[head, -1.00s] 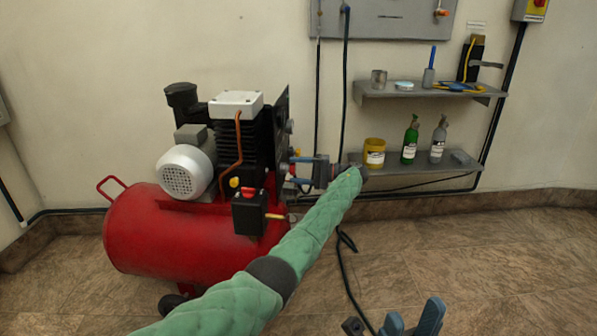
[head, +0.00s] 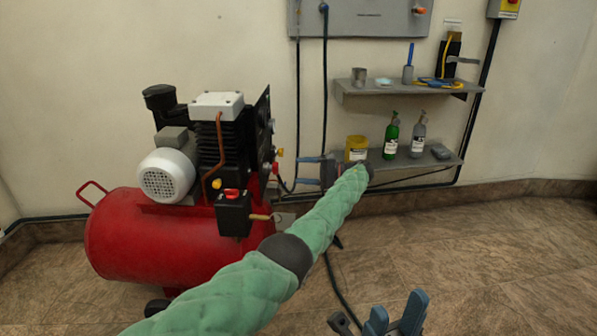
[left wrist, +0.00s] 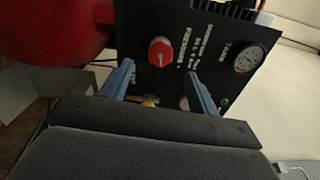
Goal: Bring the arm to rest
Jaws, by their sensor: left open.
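My left gripper (head: 299,171) is at the end of the green-sleeved arm that crosses the head view. Its two blue fingers point left towards the red compressor (head: 130,240), with a clear gap between them, open and empty. In the left wrist view the open fingers (left wrist: 159,69) frame a black panel (left wrist: 180,35) with a red knob (left wrist: 160,51) and a round gauge (left wrist: 248,58). My right gripper (head: 395,312) shows at the bottom edge of the head view, partly cut off. Its opening is unclear.
A grey lower shelf (head: 400,163) holds a yellow tub (head: 356,148) and green and grey bottles, close behind my left wrist. An upper shelf (head: 400,93) holds small items. A dark hose (head: 340,290) lies on the floor. The tiled floor at right is clear.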

